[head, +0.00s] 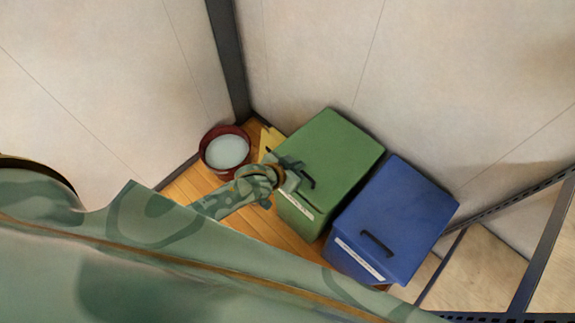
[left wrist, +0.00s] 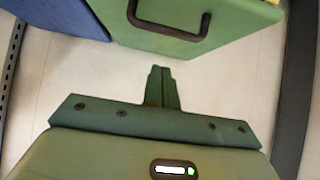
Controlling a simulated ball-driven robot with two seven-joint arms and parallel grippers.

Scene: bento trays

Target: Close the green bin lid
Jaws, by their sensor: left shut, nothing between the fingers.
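The green bin (head: 336,150) stands on the wooden floor in the corner, with a white label low on its front. Its lid looks flat on top in the head view, with no clear gap at the rim. The lid's dark handle (head: 308,181) is near the front edge and also shows in the left wrist view (left wrist: 168,30). My left gripper (head: 293,176) is at the front edge of the lid, just left of the handle. In the left wrist view its fingers (left wrist: 161,72) are together and empty, apart from the handle. My right gripper is in neither view.
A blue bin (head: 402,208) with a dark handle stands close on the right. A dark red bucket (head: 207,166) with pale contents is on the left, beside a yellow thing (head: 265,146). Walls close in behind. A dark metal frame (head: 545,240) is at the right.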

